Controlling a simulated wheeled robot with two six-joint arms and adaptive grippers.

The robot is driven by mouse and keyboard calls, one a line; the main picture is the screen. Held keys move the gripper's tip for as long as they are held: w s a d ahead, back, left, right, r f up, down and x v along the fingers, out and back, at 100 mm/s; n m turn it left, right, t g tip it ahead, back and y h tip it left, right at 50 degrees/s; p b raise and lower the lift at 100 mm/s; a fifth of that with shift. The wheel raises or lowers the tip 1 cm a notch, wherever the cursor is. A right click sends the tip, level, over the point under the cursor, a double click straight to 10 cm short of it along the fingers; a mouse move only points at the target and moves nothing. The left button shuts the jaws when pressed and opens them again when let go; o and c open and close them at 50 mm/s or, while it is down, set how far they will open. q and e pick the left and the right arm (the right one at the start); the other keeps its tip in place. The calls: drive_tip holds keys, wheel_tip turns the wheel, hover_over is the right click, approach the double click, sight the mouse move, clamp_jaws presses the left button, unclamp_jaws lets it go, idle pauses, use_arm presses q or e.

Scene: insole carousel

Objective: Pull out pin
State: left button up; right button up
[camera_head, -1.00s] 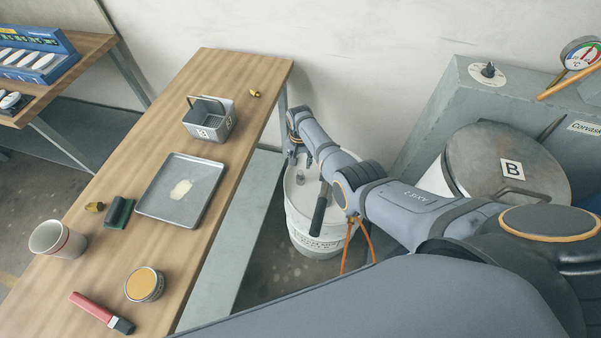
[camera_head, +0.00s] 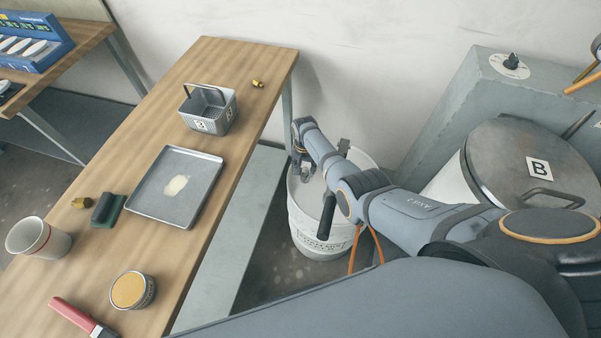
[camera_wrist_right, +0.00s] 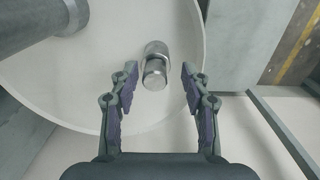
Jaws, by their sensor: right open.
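A short, shiny metal pin (camera_wrist_right: 155,66) stands on the pale round top of the white drum (camera_wrist_right: 85,95) in the right wrist view. My right gripper (camera_wrist_right: 160,74) is open, with one finger on each side of the pin. Gaps show between the pin and both fingertips, so nothing is gripped. In the head view my right gripper (camera_head: 306,170) is over the left part of the drum (camera_head: 318,236), and I cannot make out the pin clearly there. My left gripper is in neither view.
A thick grey cylinder (camera_wrist_right: 38,22) is at the upper left of the wrist view. The wooden table (camera_head: 215,70) left of the drum bears a wire basket (camera_head: 222,121), a metal tray (camera_head: 150,203) and small items. A grey machine with a lidded vessel (camera_head: 505,150) stands right.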

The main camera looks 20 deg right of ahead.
sight(305, 169)
drive_tip(key=shift+d, duration=0.1)
drive_tip(key=shift+s+d+r, duration=0.1)
drive_tip(key=shift+s+d, duration=0.1)
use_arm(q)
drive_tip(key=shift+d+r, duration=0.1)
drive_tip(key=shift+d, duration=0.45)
use_arm(e)
drive_tip(key=shift+a, duration=0.1)
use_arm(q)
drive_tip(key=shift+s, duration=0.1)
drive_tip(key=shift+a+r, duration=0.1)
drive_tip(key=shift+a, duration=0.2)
use_arm(e)
clamp_jaws()
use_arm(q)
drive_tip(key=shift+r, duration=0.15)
use_arm(e)
drive_tip(key=shift+r, duration=0.1)
use_arm(q)
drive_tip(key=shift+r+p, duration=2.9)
drive_tip(key=shift+p, duration=0.3)
use_arm(e)
drive_tip(key=shift+r, duration=2.9)
